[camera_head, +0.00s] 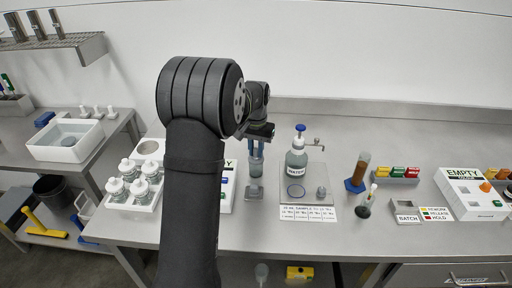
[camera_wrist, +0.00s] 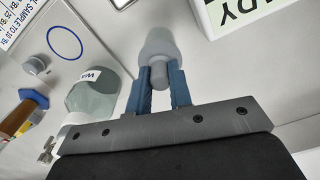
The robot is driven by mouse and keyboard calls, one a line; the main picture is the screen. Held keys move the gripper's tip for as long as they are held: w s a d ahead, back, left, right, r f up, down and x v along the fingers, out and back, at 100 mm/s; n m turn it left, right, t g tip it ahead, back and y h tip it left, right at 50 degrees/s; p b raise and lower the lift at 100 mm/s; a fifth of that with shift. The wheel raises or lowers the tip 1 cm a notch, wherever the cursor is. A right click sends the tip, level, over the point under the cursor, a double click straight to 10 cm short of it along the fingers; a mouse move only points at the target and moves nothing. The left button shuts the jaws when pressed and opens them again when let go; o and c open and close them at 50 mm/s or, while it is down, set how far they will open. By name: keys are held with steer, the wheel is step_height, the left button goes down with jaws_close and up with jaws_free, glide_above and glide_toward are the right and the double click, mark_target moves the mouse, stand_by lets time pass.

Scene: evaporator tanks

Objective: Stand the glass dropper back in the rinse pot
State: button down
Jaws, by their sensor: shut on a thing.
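My gripper (camera_head: 256,149) points down over the middle of the bench, its blue fingers shut on a narrow grey knob. The knob tops a wider, pale translucent piece, which I take as the glass dropper (camera_head: 256,167). In the wrist view the dropper (camera_wrist: 159,45) sticks out beyond the fingertips. It looks upright; its lower end is not clear. A small grey square block (camera_head: 254,192) is below it; I cannot tell whether they touch. I cannot clearly pick out the rinse pot. A dark, small-based vessel (camera_head: 364,211) with a leaning light tube stands further right.
Just right of my gripper is a water bottle (camera_head: 296,160) with a blue cap, on a plate with a blue ring. A brown-filled cylinder (camera_head: 360,170) stands beyond. A rack of white-capped jars (camera_head: 146,207) is left. A label card (camera_head: 308,214) lies at the front.

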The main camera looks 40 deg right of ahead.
steer(key=c, duration=1.2)
jaws_free()
steer(key=shift+c, duration=0.2)
step_height(320, 180, up, 17)
steer(key=shift+r, duration=0.2)
step_height(320, 180, down, 18)
steer(key=shift+r, duration=0.75)
